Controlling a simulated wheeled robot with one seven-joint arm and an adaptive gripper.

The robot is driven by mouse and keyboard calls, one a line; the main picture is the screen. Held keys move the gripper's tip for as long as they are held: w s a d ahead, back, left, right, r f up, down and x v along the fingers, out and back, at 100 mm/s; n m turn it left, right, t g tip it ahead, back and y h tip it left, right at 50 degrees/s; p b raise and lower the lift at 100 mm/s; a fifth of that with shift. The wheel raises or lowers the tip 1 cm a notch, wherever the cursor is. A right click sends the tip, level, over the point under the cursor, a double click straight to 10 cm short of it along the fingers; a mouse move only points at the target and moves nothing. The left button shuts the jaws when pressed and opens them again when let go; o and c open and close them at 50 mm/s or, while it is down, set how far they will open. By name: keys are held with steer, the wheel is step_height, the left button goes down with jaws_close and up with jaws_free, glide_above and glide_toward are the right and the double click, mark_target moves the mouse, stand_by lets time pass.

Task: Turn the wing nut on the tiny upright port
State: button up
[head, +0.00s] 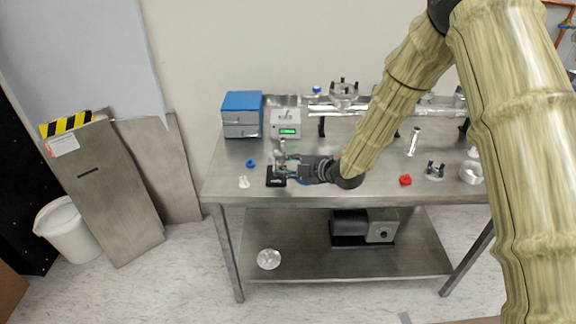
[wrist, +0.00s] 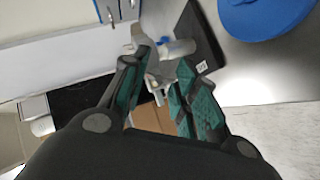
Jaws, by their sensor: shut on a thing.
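The tiny upright port (head: 281,148) is a small metal fitting on a black base plate (head: 276,182) near the left front of the steel table. In the wrist view the port (wrist: 178,48) is a pale cylinder beside the dark plate (wrist: 203,30). My gripper (head: 281,164) reaches in from the right, level, at the port. In the wrist view its teal-padded fingers (wrist: 163,75) are closed on the small metal wing nut (wrist: 156,84) at the port's clamp. The fingers hide part of the wing nut and clamp.
A blue cap (head: 251,163) and a small white part (head: 243,182) lie left of the base plate. Blue-topped boxes (head: 242,115) and a grey unit with a green display (head: 286,124) stand behind. A red cap (head: 405,180) and metal fittings (head: 434,171) are to the right.

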steer(key=o, duration=1)
steer(key=shift+o, duration=0.2)
steer(key=v, duration=1.2)
